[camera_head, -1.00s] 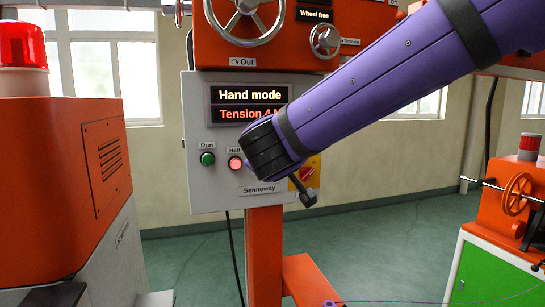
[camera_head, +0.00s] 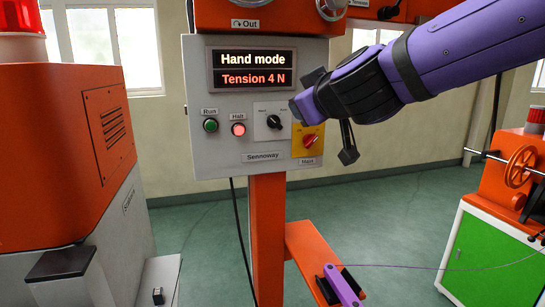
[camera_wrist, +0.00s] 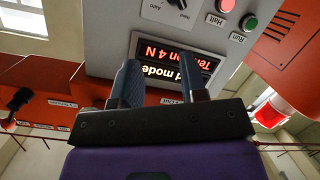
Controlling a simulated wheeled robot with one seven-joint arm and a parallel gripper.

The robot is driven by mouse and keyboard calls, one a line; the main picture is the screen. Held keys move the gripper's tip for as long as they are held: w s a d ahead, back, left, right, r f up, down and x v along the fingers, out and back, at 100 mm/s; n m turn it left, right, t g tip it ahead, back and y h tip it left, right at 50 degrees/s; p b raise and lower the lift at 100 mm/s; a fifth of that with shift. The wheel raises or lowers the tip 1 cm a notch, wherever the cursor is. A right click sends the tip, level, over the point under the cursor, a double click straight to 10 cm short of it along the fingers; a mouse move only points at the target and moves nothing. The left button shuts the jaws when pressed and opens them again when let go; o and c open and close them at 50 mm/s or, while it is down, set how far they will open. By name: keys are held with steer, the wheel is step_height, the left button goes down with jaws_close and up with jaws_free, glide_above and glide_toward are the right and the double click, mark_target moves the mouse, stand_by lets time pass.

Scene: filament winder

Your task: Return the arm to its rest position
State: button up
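My arm (camera_head: 450,50) is purple with black bands and reaches in from the upper right. My gripper (camera_head: 303,94) is at its left end, in front of the right edge of the grey control panel (camera_head: 222,160). In the wrist view my gripper (camera_wrist: 161,72) has two dark fingers standing apart, with nothing between them. Past them the panel shows upside down, with its lit display (camera_wrist: 175,62) reading "Hand mode" and "Tension 4 N". I cannot tell how far the fingertips are from the panel.
The panel carries a green Run button (camera_head: 210,125), a lit red Halt button (camera_head: 238,129), a black selector knob (camera_head: 273,122) and a red switch on a yellow plate (camera_head: 310,141). An orange machine (camera_head: 60,150) stands left, a green-fronted one (camera_head: 487,262) right.

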steer(key=s+d+f+m+g+h, duration=0.2)
steer(key=s+d+f+m+g, duration=0.2)
steer(key=s+d, duration=0.7)
steer(key=s+d+f+m+g+h, duration=0.2)
steer(key=s+d+f+m+g, duration=0.2)
steer(key=s+d+f, duration=0.4)
steer(key=s+d+g, duration=0.1)
steer(key=s+d, duration=0.3)
steer(key=shift+d+m, duration=0.3)
steer(key=shift+m, duration=0.1)
